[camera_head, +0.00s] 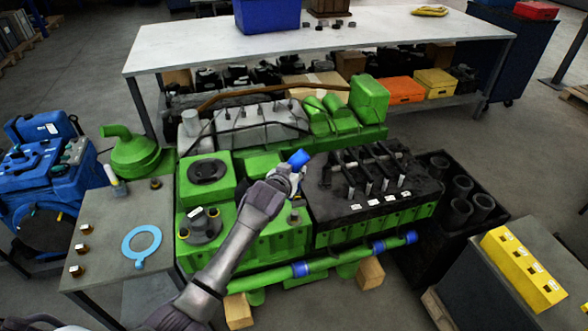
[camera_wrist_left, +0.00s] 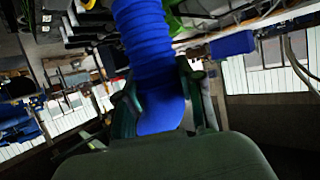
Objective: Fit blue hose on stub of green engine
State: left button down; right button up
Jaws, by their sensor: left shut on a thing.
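The blue hose (camera_head: 299,158) is a short ribbed tube held above the green engine (camera_head: 255,240). My left gripper (camera_head: 287,178) is shut on it. In the left wrist view the blue hose (camera_wrist_left: 148,50) stands between the two dark fingers of my left gripper (camera_wrist_left: 158,100), running up out of the picture. A short grey cylinder (camera_head: 294,217) rises from the engine top, below and apart from the hose. I cannot tell whether it is the stub. My left forearm covers part of the engine's front. My right gripper is not in view.
A dark cylinder head with upright rods (camera_head: 375,180) adjoins on the right. A green pipe with blue sleeves (camera_head: 345,258) runs along the front. A grey table (camera_head: 110,235) with a blue gasket (camera_head: 141,245) stands left. A long white-topped bench (camera_head: 320,42) stands behind.

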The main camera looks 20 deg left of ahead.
pick_arm(q)
jog(key=f+b, duration=0.2)
jog(key=f, duration=0.1)
jog(key=f+b, duration=0.2)
jog(key=b, duration=0.1)
jog(key=shift+d+f, duration=0.2)
jog(key=shift+f, duration=0.2)
jog(key=shift+f+b, duration=0.35)
jog(key=shift+f, duration=0.15)
jog(key=shift+r, duration=0.1)
jog(key=shift+p, duration=0.3)
jog(key=shift+f, duration=0.25)
